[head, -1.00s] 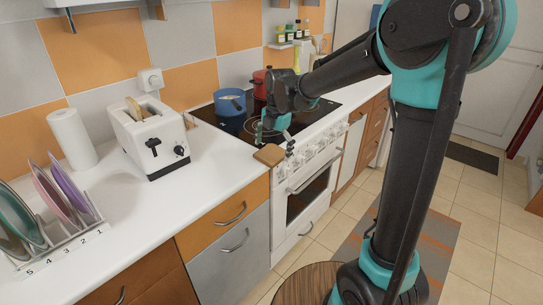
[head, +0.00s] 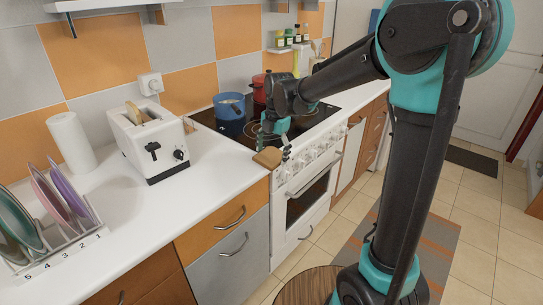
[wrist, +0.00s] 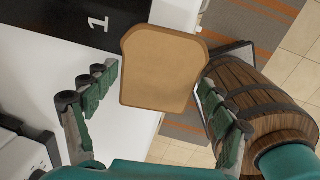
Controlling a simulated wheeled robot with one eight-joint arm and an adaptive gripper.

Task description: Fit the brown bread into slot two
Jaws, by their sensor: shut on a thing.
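The brown bread (head: 267,158) is a flat tan slice held out past the counter's front edge, near the stove's corner. My gripper (head: 284,148) is shut on it. In the wrist view the slice (wrist: 163,68) sits between the two green-padded fingers, its broad face towards the camera. The white toaster (head: 150,147) stands on the counter to the left, apart from the gripper. A pale slice (head: 133,113) sticks up from its left slot; the slot beside it looks dark and empty. No slot numbers are readable on the toaster.
A numbered rack (head: 70,243) with several plates and a paper roll (head: 70,143) stand left of the toaster. A blue pot (head: 229,106) and a red pot (head: 259,88) are on the hob. The white counter (head: 180,195) before the toaster is clear.

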